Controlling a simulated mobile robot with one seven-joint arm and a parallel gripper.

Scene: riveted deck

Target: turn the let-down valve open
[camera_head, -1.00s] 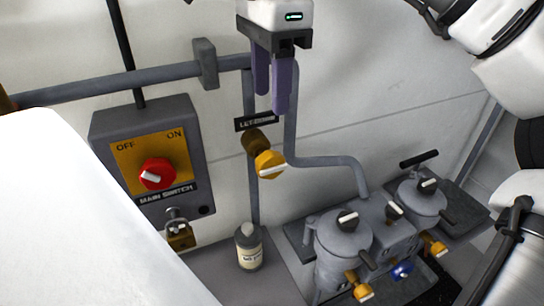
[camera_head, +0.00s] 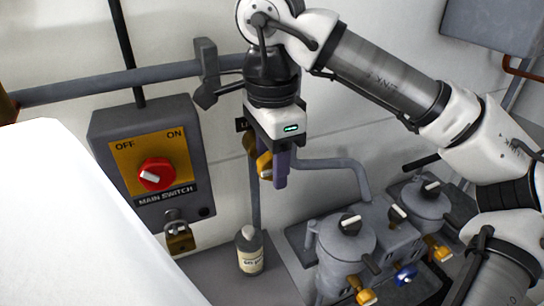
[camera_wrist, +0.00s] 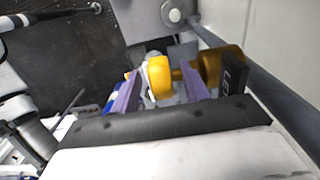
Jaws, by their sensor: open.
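The let-down valve has a yellow knob (camera_head: 264,166) on a brass body, on a grey pipe against the white wall. The gripper hides part of it and most of its label plate in the head view. In the wrist view the yellow knob (camera_wrist: 160,78) stands between the two purple fingers, with the brass body (camera_wrist: 222,68) to its right. My gripper (camera_head: 276,178) points down at the valve. Its fingers (camera_wrist: 158,92) are open, one on each side of the knob, with a gap showing at least on the right. Whether either finger touches the knob I cannot tell.
A main switch box (camera_head: 118,125) with a red knob and a padlock (camera_head: 180,238) is left of the valve. A bottle (camera_head: 249,252) stands below. Grey filter housings (camera_head: 345,245) with small yellow and blue handles stand at the lower right. A pipe (camera_head: 335,164) bends right behind my gripper.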

